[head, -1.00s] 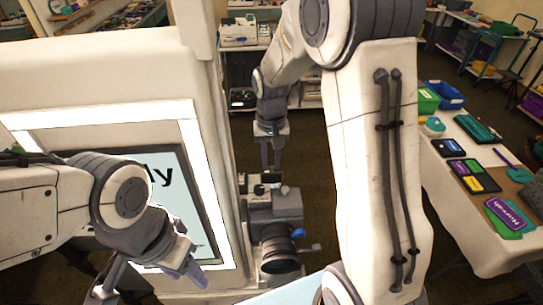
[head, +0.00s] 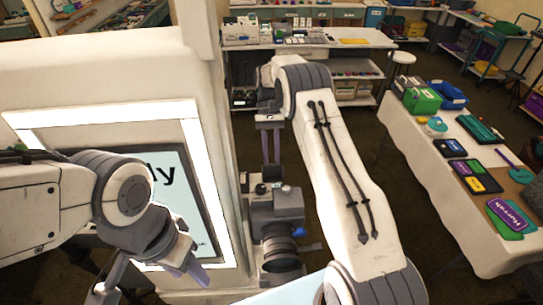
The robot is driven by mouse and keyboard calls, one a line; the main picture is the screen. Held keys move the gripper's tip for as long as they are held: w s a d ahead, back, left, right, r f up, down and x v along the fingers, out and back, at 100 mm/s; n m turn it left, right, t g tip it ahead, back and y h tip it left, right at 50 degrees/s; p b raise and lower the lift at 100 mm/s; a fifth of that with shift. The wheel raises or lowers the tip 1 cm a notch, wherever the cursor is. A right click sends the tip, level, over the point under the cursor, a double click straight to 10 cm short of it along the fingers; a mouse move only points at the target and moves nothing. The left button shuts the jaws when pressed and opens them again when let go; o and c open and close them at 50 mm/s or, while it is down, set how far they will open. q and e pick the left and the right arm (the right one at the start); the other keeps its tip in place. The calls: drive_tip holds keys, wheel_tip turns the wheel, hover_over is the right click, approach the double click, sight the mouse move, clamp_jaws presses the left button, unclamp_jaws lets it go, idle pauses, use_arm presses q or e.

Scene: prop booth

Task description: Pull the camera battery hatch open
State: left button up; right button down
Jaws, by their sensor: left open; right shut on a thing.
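The camera (head: 277,215) is a dark grey body with a black lens facing me, beside the white booth wall. Small dark parts and a light piece show on its top. My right gripper (head: 271,178) points down at the far side of the camera. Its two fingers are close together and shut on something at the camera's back. The battery hatch itself is hidden from this view, so I cannot tell how far it stands open. My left gripper (head: 150,283) is open and empty in front of the booth screen, well left of the camera.
The booth (head: 110,85) with its lit screen (head: 185,190) fills the left. A white-covered table (head: 425,170) with props and signs stands at the right. Shelves (head: 310,50) and a stool (head: 402,58) are behind. A blue knob (head: 299,231) sticks out at the camera's right.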

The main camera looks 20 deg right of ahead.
drive_tip(key=shift+w+f, duration=0.1)
drive_tip(key=shift+f, duration=0.1)
idle(0.4)
drive_tip(key=c, duration=0.7)
unclamp_jaws()
drive_tip(key=shift+c, duration=0.2)
